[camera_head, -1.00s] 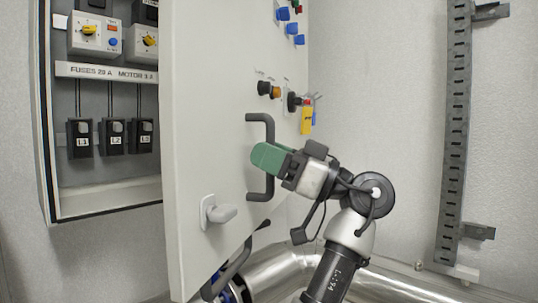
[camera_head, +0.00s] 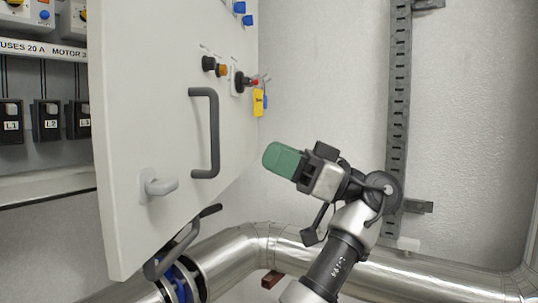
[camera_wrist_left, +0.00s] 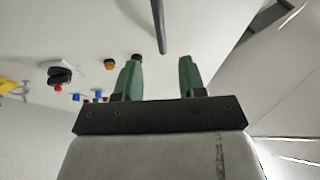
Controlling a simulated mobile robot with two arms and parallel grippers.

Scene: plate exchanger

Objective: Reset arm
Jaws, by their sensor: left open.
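My left gripper (camera_head: 285,161), with green fingers, is in free air to the right of the cabinet door. It is apart from the dark door handle (camera_head: 214,135). In the left wrist view, the two green fingers of my left gripper (camera_wrist_left: 160,80) are spread with nothing between them. The handle bar (camera_wrist_left: 159,25) shows beyond their tips. My right gripper is not in view.
The white cabinet door (camera_head: 150,100) stands open, with a grey latch (camera_head: 158,184) and knobs (camera_head: 215,66). A yellow tag (camera_head: 258,102) hangs near its edge. Silver pipes (camera_head: 330,263) run below. A slotted rail (camera_head: 398,110) is on the right wall.

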